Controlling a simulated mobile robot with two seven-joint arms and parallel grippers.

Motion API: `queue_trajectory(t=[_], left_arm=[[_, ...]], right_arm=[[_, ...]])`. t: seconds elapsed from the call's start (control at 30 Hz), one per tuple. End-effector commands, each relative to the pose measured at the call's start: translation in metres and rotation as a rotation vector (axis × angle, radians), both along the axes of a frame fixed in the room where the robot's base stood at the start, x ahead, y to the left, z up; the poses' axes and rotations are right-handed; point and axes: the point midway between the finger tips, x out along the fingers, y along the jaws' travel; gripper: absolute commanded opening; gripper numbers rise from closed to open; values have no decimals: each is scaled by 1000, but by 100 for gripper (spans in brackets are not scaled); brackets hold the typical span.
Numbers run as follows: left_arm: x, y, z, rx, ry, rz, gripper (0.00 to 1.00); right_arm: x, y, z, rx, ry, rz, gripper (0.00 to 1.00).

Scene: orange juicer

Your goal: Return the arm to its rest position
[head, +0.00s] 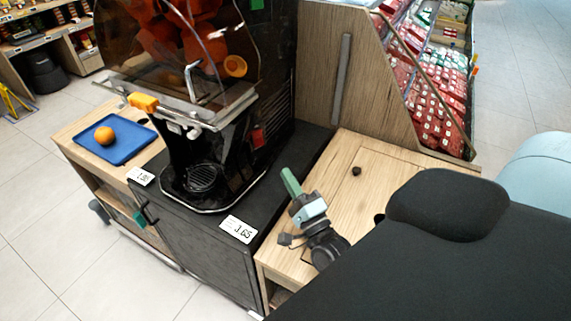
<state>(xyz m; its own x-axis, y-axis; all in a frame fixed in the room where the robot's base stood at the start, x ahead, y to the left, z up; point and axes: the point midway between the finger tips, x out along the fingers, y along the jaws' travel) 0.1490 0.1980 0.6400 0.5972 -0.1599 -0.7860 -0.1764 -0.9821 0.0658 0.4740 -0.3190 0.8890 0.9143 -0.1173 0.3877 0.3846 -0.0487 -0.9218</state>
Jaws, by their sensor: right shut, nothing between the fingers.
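My right gripper (291,182) is shut and empty. Its green fingers point up and to the left, in front of the right part of the black cabinet top and beside the wooden counter. The black wrist behind it stands over the left part of the wooden counter (378,192). The gripper looks apart from the orange juicer (236,150), which stands to its left on the black cabinet. My left gripper is out of view.
An orange (104,135) lies on a blue tray (124,146) at the left. Price cards (238,229) sit on the cabinet's front edge. A wooden panel (345,75) rises behind the counter, with red packaged goods (431,92) beyond. A small dark knob (356,171) is on the counter.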

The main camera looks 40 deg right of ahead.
Motion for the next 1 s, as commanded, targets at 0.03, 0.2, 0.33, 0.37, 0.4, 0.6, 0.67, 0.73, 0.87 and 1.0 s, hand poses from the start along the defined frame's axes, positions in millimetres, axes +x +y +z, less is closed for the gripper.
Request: queue_trajectory(t=[0.03,0.2,0.33,0.37,0.4,0.6,0.67,0.73,0.87,1.0], left_arm=[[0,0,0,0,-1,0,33],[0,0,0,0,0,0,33],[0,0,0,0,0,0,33],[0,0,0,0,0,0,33],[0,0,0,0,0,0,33],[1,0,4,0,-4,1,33],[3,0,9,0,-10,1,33],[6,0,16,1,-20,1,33],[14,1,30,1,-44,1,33],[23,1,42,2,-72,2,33]], right_arm=[[0,0,0,0,0,0,0],[0,0,0,0,0,0,0],[0,0,0,0,0,0,0],[0,0,0,0,0,0,0],[0,0,0,0,0,0,0],[-8,10,-12,-75,69,3,0],[-19,20,-26,-164,144,10,0],[-38,36,-48,-314,259,26,0],[-92,68,-95,-670,495,102,0],[-155,92,-136,-1026,678,223,0]])
